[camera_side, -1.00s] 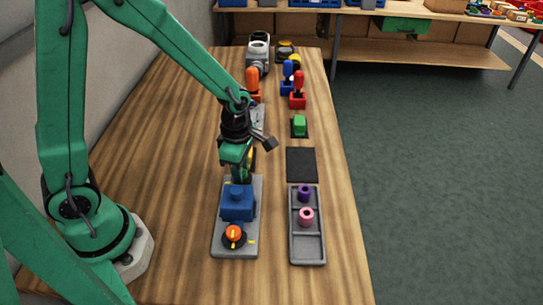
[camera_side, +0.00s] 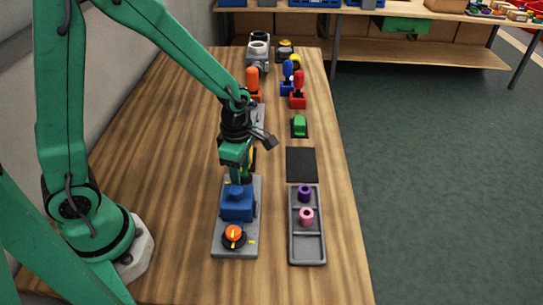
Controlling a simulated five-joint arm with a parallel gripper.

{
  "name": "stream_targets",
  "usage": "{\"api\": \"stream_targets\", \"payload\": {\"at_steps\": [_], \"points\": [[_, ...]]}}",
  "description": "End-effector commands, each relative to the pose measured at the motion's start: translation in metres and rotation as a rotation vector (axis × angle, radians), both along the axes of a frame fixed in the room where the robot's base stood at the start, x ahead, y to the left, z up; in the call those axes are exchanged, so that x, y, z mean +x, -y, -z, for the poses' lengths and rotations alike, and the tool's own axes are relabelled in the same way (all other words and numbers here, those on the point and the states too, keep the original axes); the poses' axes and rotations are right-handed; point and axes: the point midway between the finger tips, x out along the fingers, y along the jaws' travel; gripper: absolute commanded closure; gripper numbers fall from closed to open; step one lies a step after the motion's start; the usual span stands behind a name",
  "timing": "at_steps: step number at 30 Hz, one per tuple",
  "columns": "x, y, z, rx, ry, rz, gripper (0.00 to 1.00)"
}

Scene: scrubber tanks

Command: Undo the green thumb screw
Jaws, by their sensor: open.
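My gripper (camera_side: 240,178) points down over the far end of a grey base plate (camera_side: 222,240), just behind a blue block (camera_side: 237,205). Its jaws are open, though the fingertips are small and partly hidden by the block. No green thumb screw can be told apart under the gripper; the green of my wrist and the block cover that spot. An orange knob (camera_side: 234,233) on a black disc with yellow marks sits at the near end of the plate.
A grey tray (camera_side: 307,250) right of the plate holds a purple ring (camera_side: 304,192) and a pink ring (camera_side: 306,216). A black mat (camera_side: 300,164) and a green block (camera_side: 299,125) lie beyond. Red (camera_side: 298,90), blue (camera_side: 288,77) and orange (camera_side: 252,80) handles stand farther back.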

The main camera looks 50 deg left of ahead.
Motion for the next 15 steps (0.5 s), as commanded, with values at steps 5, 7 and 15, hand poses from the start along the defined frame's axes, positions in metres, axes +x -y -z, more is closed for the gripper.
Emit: {"api": "stream_targets", "payload": {"at_steps": [5, 7, 15], "points": [[0.001, 0.0, -0.013, 0.0, 0.004, 0.0, 0.5], [0.001, 0.0, -0.02, -0.001, 0.004, 0.0, 0.5], [0.001, 0.0, -0.052, 0.0, 0.004, 0.0, 0.5]]}}
